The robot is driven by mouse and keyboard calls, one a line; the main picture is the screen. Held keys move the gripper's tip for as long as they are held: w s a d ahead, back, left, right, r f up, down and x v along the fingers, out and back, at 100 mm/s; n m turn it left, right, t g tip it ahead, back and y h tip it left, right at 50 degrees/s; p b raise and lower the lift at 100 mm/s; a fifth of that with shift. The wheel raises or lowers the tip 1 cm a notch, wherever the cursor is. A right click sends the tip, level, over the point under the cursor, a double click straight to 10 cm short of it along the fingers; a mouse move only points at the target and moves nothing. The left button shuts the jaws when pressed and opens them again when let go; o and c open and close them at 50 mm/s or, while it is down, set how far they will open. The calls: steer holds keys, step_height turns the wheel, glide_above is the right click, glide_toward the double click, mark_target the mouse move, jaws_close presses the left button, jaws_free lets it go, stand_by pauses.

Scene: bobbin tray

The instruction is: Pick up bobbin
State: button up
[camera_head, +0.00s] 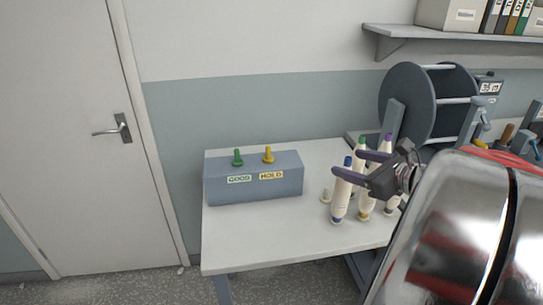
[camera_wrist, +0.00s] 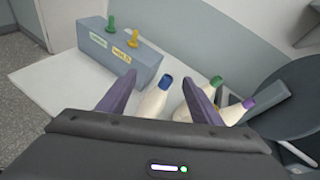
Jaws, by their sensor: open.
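Several tall white bobbins stand grouped on the right part of the white table. The nearest one on the left is a blue-topped bobbin (camera_head: 341,192), with a green-topped and a purple-topped one behind it. My gripper (camera_head: 346,163) is open, its fingers pointing left at the height of the blue-topped bobbin's upper part. In the wrist view, the blue-topped bobbin (camera_wrist: 153,98) shows between the two dark purple fingers of my gripper (camera_wrist: 160,92). The green-topped bobbin (camera_wrist: 197,95) is partly hidden by the right finger. I cannot tell whether a finger touches any bobbin.
A blue-grey box (camera_head: 253,183) labelled GOOD and HOLD, with a green peg and a yellow peg on top, stands at the table's left. A large dark reel (camera_head: 407,98) stands behind the bobbins. The front middle of the table (camera_head: 270,235) is clear.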

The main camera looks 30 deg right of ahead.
mark_target(349, 189)
steer(key=s+d+f+m, duration=0.1)
steer(key=s+f+m, duration=0.2)
steer(key=s+f, duration=0.3)
steer(key=shift+d+f, duration=0.2)
steer(key=shift+f, duration=0.05)
steer(key=shift+w, duration=0.1)
steer(key=shift+x, duration=4.35)
steer(key=shift+f, duration=0.1)
steer(key=x, duration=0.5)
steer(key=shift+f, duration=0.4)
